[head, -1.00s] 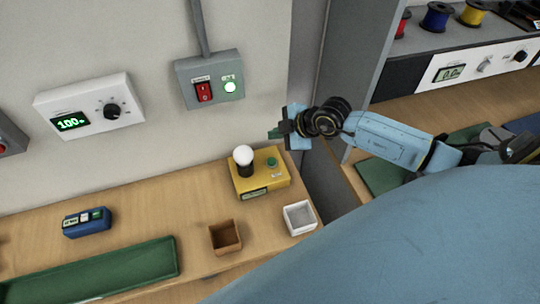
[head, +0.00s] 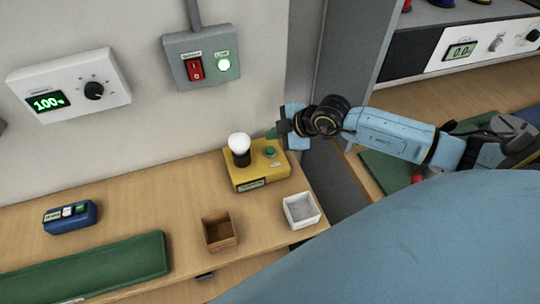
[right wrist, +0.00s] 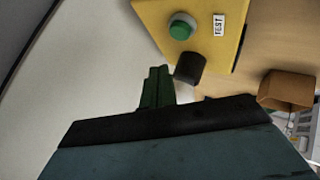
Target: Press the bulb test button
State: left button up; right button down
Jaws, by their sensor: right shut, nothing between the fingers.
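The yellow bulb tester (head: 257,172) stands on the wooden bench with an unlit white bulb (head: 239,143) in a black socket. Its green test button (head: 270,152) is on the top face at the right. In the right wrist view the green button (right wrist: 182,27) shows beside a TEST label (right wrist: 218,25). My right gripper (head: 272,134) is shut and empty, just above and behind the button in the head view. Its green fingertips (right wrist: 157,88) are apart from the button in the wrist view. My left gripper is not in view.
A brown box (head: 220,232) and a white box (head: 301,211) stand in front of the tester. A blue meter (head: 70,216) and a green tray (head: 85,268) lie to the left. A grey switch box (head: 202,57) with a lit green lamp hangs above.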

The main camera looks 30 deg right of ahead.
aim_at(274, 151)
jog(key=shift+f+b, duration=0.4)
jog(key=shift+f, duration=1.1)
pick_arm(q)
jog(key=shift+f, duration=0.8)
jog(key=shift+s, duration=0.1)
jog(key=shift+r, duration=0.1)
pick_arm(e)
jog(key=shift+f, duration=0.2)
jog(key=shift+f, duration=0.2)
jog(key=shift+f, duration=0.45)
dwell(0.6)
pick_arm(q)
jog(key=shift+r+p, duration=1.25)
jog(key=shift+p, duration=0.1)
pick_arm(e)
jog(key=shift+r, duration=0.85)
